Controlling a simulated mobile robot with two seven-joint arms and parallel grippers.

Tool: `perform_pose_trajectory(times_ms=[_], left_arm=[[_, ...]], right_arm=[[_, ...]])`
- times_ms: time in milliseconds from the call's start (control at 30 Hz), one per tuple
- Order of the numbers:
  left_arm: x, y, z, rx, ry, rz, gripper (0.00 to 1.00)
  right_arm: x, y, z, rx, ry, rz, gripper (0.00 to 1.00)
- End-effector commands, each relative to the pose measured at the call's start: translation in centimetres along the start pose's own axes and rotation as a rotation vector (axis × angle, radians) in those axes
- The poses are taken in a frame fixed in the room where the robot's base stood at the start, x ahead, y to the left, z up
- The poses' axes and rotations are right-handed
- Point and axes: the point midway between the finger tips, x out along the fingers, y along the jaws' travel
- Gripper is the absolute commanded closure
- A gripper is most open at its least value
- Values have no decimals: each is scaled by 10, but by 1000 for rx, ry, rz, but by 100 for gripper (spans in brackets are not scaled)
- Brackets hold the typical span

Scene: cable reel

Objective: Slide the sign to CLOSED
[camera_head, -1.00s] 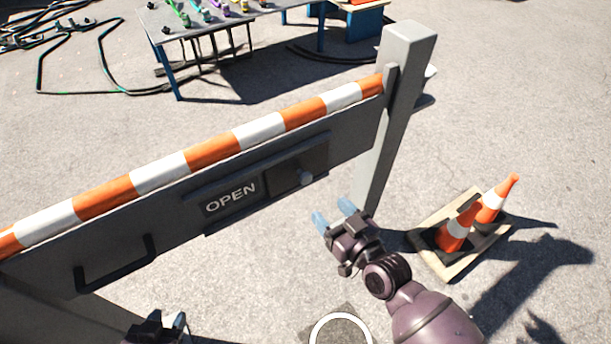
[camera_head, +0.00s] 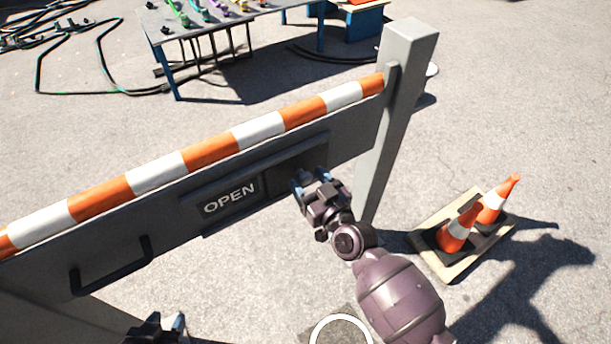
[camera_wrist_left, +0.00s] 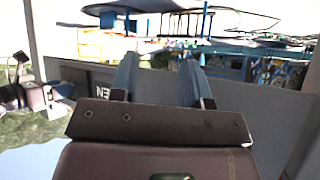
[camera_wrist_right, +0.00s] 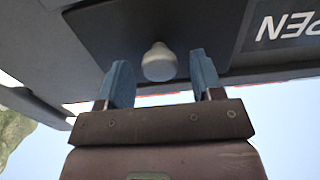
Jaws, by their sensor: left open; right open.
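The sign (camera_head: 230,199) on the barrier board reads OPEN in the head view, with a dark sliding panel (camera_head: 278,178) to its right. The panel's round grey knob (camera_wrist_right: 159,62) shows in the right wrist view, between the fingertips and slightly beyond them. My right gripper (camera_head: 304,182) is open in front of the knob and hides it in the head view; its blue fingers (camera_wrist_right: 160,80) stand apart on either side of the knob. My left gripper (camera_head: 165,325) is at the bottom edge of the head view. Its fingers (camera_wrist_left: 160,75) are open and empty in the left wrist view.
The barrier has an orange-and-white striped top rail (camera_head: 210,150), a dark handle (camera_head: 112,267) at left and a grey post (camera_head: 396,110) at right. Traffic cones (camera_head: 458,228) stand on a pallet to the right.

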Motion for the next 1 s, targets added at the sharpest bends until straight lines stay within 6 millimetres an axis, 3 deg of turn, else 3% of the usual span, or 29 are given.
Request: perform_pose_trajectory(times_ms=[200,500,900,1000], left_arm=[[2,-2,-5,11,11,2,57],[2,-4,-4,20,10,3,57],[-1,-2,7,7,-14,-2,57],[-1,-2,7,3,-14,-2,57]], right_arm=[[14,0,1,-1,-2,-1,40],[15,0,0,-1,-1,-1,40],[15,0,0,-1,-1,-1,100],[15,0,0,-1,-1,-1,100]])
